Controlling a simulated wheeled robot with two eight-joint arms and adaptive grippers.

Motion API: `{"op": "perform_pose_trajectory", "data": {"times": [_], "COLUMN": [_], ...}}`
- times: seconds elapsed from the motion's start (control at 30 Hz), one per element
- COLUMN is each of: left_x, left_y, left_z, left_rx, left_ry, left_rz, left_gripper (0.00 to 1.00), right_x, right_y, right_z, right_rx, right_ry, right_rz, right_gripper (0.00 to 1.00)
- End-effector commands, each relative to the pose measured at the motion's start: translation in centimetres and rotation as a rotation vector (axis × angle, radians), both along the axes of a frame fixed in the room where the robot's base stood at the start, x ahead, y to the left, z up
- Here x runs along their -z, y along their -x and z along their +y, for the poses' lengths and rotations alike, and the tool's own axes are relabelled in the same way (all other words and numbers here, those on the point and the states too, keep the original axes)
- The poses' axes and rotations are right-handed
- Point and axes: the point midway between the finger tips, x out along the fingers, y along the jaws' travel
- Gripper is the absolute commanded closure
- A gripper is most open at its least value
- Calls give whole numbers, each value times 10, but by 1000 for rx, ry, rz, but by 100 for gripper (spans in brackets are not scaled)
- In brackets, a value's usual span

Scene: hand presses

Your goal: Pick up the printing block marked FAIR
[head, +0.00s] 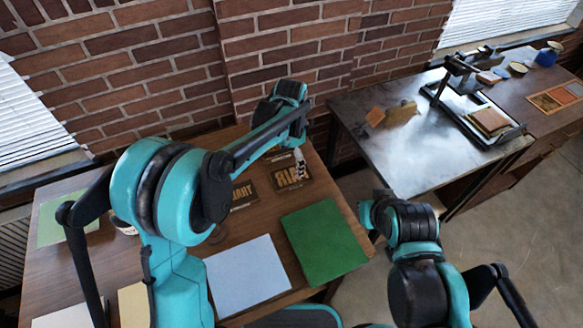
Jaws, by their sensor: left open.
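The printing block marked FAIR (290,179) is a dark block with raised tan letters that read mirrored. It lies on the wooden table (318,190) near its back right edge. My left gripper (299,163) is open and points down just above the block's right part; I cannot tell whether it touches. A second dark block with mirrored letters (243,194) lies just to the left, partly hidden by my left arm. My right arm is at the lower right, and its gripper fingers do not show.
A green sheet or board (325,242) and a pale blue sheet (247,274) lie in front of the blocks. A metal-topped table (385,158) to the right carries a hand press (470,105). A brick wall (175,70) stands behind.

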Motion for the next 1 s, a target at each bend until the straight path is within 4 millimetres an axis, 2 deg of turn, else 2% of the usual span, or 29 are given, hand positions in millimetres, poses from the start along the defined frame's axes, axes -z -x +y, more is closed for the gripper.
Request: {"op": "perform_pose_trajectory", "data": {"times": [0.13, 0.47, 0.7, 0.97, 1.0], "left_x": [13, 47, 83, 86, 86], "left_y": [-3, -3, -3, -3, -3], "left_z": [-6, -4, -1, -1, -1], "left_rx": [31, 32, 31, 31, 31], "left_ry": [-5, -6, -5, -5, -5], "left_rz": [15, 15, 15, 15, 15], "left_gripper": [7, 7, 7, 7, 17], "right_x": [2, 14, 30, 29, 29], "right_y": [0, 0, 0, 0, 0], "right_z": [0, 0, 0, 0, 0], "right_rx": [0, 0, 0, 0, 0], "right_ry": [0, 0, 0, 0, 0], "right_rz": [0, 0, 0, 0, 0], "right_gripper": [100, 100, 100, 100, 100]}}
